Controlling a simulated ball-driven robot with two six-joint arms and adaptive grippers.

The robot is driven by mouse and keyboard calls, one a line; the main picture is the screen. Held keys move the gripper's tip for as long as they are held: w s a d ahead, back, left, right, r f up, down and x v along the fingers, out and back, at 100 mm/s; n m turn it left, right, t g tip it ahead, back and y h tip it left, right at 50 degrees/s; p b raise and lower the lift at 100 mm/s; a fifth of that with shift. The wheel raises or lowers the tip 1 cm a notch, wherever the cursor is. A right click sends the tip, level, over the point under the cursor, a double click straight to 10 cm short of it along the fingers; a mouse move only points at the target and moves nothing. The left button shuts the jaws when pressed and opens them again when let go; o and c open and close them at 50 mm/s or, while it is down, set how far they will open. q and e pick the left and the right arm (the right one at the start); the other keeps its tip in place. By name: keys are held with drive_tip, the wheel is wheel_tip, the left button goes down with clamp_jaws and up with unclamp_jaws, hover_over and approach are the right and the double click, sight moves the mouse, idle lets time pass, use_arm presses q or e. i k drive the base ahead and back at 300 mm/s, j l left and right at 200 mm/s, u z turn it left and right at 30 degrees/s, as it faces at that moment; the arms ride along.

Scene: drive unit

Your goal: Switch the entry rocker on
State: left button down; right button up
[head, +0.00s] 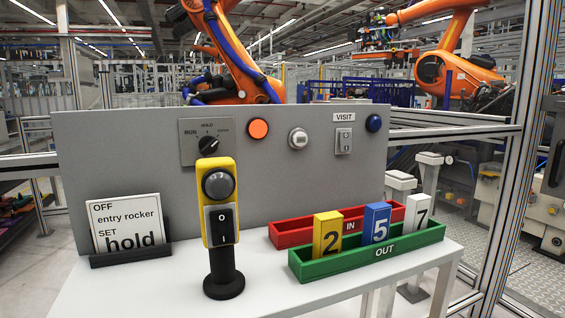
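A yellow control box (211,165) stands on a black post with a round foot at the front of the white table. Its lower face carries a black rocker (222,226) marked O above and I below. I cannot tell which end of the rocker is pressed in. A dark round knob (218,184) sits above it. A white card (127,222) in a black holder at the left reads "OFF entry rocker SET hold". Neither of my grippers is in view, and nothing touches the rocker.
A grey panel (120,160) behind carries a RUN/HOLD selector (207,142), an orange button (258,128), a pale button (298,138), a small switch (344,141) under VISIT and a blue button (374,123). A red IN tray (290,236) and green OUT tray (330,265) with numbered blocks stand right.

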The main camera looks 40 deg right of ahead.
sight(345, 144)
drive_tip(key=k+l, duration=0.1)
drive_tip(key=l, duration=0.4)
drive_tip(key=k+l, duration=0.1)
drive_tip(key=l, duration=0.95)
drive_tip(key=k+l, duration=0.15)
drive_tip(key=l, duration=0.35)
drive_tip(key=k+l, duration=0.1)
drive_tip(key=l, duration=0.45)
drive_tip(key=k+l, duration=0.1)
drive_tip(key=l, duration=0.4)
